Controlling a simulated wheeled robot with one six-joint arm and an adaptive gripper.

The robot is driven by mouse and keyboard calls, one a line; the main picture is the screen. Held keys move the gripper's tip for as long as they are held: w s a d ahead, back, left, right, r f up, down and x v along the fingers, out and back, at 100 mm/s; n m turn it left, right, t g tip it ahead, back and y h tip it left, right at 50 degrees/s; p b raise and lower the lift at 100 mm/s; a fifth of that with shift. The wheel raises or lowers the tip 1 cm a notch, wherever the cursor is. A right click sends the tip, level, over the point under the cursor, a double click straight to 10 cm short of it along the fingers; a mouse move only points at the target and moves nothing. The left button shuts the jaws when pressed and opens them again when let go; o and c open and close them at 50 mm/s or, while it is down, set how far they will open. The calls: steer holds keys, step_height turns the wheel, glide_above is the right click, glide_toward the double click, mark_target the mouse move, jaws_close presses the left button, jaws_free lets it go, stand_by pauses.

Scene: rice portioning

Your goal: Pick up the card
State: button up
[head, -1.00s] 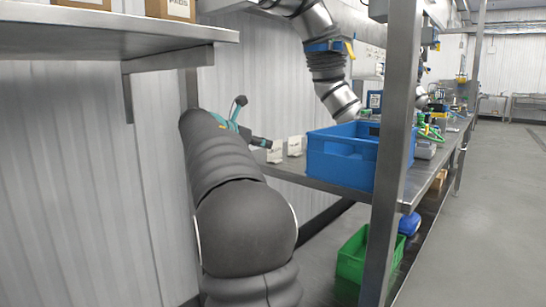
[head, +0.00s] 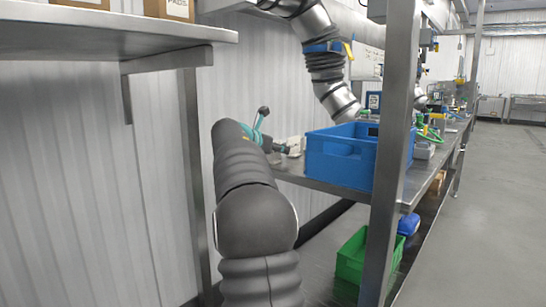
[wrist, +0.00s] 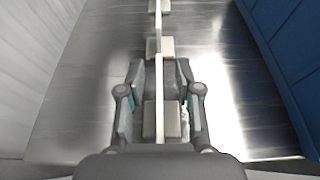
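In the wrist view, my gripper (wrist: 159,75) has its two fingers apart, one on each side of a thin pale card (wrist: 158,90) seen edge-on. There are gaps between the fingers and the card. The card stands upright in a small beige block (wrist: 174,118), with further blocks and cards in line beyond it. In the head view, my gripper (head: 280,149) is small and partly hidden by my arm, beside the whitish cards (head: 295,144) on the steel shelf. Any print on the cards cannot be read.
A blue crate (head: 340,165) stands on the shelf right of the cards; its wall (wrist: 290,60) also shows in the wrist view. A steel post (head: 392,150) rises in front. A green crate (head: 351,262) is below. A ribbed wall (wrist: 35,60) lies left.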

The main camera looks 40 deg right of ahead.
jaws_close()
steer(key=shift+r, duration=0.15)
